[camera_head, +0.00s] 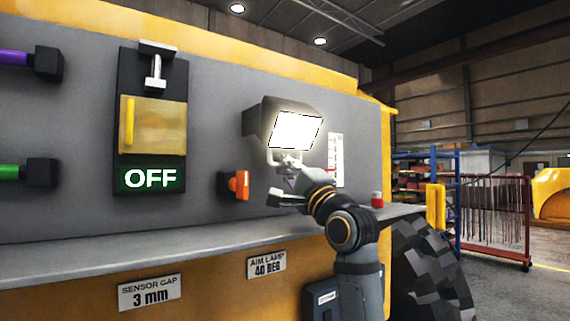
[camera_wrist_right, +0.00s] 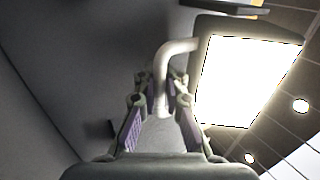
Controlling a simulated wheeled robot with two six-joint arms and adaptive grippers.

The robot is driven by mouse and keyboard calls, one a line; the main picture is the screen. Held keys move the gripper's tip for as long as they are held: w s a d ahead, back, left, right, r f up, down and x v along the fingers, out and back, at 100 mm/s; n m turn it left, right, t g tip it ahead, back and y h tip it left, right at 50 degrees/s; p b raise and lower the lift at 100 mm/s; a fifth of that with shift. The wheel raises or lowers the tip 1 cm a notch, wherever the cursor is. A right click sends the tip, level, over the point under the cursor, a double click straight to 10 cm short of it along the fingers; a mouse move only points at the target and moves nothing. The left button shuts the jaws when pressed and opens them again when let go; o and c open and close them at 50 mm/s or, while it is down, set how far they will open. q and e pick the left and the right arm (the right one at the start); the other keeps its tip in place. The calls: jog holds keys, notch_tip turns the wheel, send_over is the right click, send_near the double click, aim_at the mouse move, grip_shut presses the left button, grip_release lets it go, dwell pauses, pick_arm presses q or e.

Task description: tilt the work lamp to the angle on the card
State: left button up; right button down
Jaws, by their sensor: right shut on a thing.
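The work lamp (camera_head: 262,118) is mounted on the grey panel, with its bright face lit and turned towards the right and front. In the right wrist view the lamp's glowing face (camera_wrist_right: 245,80) fills the upper right, with a pale bent handle (camera_wrist_right: 175,48) at its side. My right gripper (camera_head: 285,178) is at the handle under the lamp; in the wrist view its fingers (camera_wrist_right: 161,100) are around the handle's lower end. The card (camera_head: 267,265) on the yellow front reads AIM LAMP 40 DEG. A white scale with red marks (camera_head: 336,160) is beside the lamp. My left gripper is not in view.
An OFF display (camera_head: 150,178) sits under a yellow cover (camera_head: 153,125). An orange knob (camera_head: 239,184) is left of my gripper. A grey ledge (camera_head: 130,256) runs below the panel, with a small red object (camera_head: 377,200) at its right end. Purple and green handles are at left.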

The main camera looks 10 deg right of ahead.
jog(key=shift+w+f, duration=0.15)
jog(key=shift+f, duration=0.05)
jog(key=c, duration=1.8)
grip_release()
jog(key=shift+o, duration=0.4)
jog(key=shift+w+a, duration=0.15)
jog(key=v, duration=1.2)
jog(key=shift+r, duration=0.1)
